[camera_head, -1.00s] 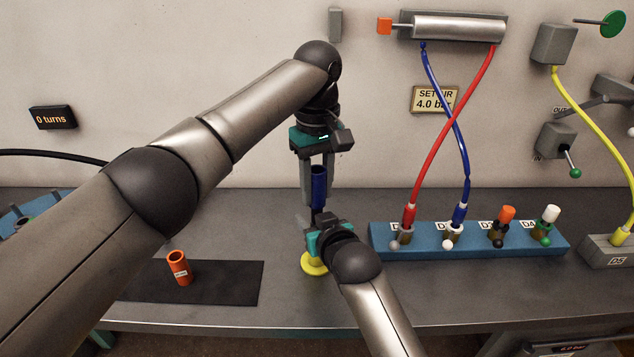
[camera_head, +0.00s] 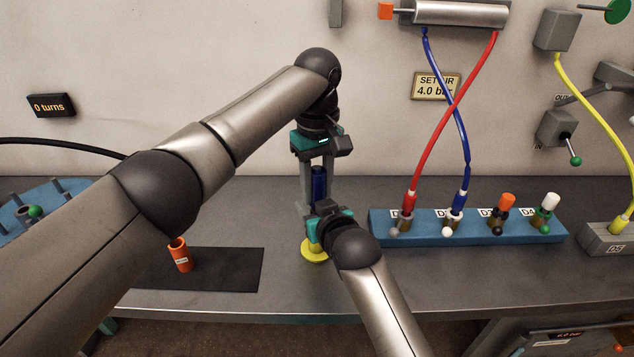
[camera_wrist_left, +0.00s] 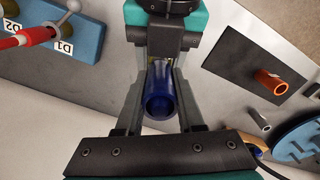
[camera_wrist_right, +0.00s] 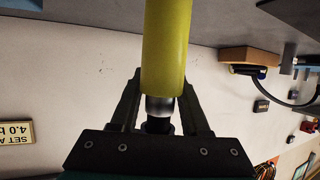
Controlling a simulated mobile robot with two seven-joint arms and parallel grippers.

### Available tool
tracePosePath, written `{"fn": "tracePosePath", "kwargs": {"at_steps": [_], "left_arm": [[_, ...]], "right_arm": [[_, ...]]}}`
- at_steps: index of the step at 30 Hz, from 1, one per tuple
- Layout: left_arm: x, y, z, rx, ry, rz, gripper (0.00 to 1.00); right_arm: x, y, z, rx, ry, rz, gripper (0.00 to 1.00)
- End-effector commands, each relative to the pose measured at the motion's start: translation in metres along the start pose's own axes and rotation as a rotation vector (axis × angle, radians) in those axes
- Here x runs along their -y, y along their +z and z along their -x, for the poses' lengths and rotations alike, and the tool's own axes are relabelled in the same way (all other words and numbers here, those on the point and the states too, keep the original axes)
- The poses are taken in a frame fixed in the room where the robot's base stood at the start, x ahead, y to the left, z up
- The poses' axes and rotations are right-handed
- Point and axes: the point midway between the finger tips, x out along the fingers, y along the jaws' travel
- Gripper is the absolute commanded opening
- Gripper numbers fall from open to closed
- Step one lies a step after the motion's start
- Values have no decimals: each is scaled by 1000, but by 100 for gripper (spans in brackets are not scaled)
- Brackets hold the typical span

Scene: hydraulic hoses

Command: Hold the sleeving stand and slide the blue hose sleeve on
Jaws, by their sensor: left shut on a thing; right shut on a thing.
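The blue hose sleeve (camera_head: 319,183) is upright between the fingers of my left gripper (camera_head: 318,186), which is shut on it. In the left wrist view its round open end (camera_wrist_left: 160,106) shows between the fingers. The sleeving stand (camera_head: 314,253) stands on the bench with its yellow base showing below my right gripper (camera_head: 318,218). My right gripper is shut on the stand; the right wrist view shows its yellow part (camera_wrist_right: 167,45) and a metallic section by the fingers. The sleeve is directly above the right gripper. Its lower end is hidden, so I cannot tell how far it surrounds the post.
An orange sleeve (camera_head: 180,255) stands on a black mat (camera_head: 225,268) at the left. A blue port block (camera_head: 385,230) with red and blue hoses is right of the stand. A blue fixture (camera_head: 60,190) with pegs is at far left. The bench front is clear.

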Motion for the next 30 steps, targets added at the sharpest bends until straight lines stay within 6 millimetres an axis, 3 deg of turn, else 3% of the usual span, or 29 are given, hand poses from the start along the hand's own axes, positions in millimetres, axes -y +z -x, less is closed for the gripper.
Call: {"fn": "tracePosePath", "kwargs": {"at_steps": [15,16,24,30], "left_arm": [[0,0,-14,1,1,0,0],[0,0,-14,0,1,0,40],[0,0,-14,0,1,-1,71],[0,0,-14,0,0,0,72]], "right_arm": [[0,1,0,2,0,0,0],[0,1,0,2,0,0,0],[0,1,0,2,0,0,0],[0,1,0,2,0,0,0]]}}
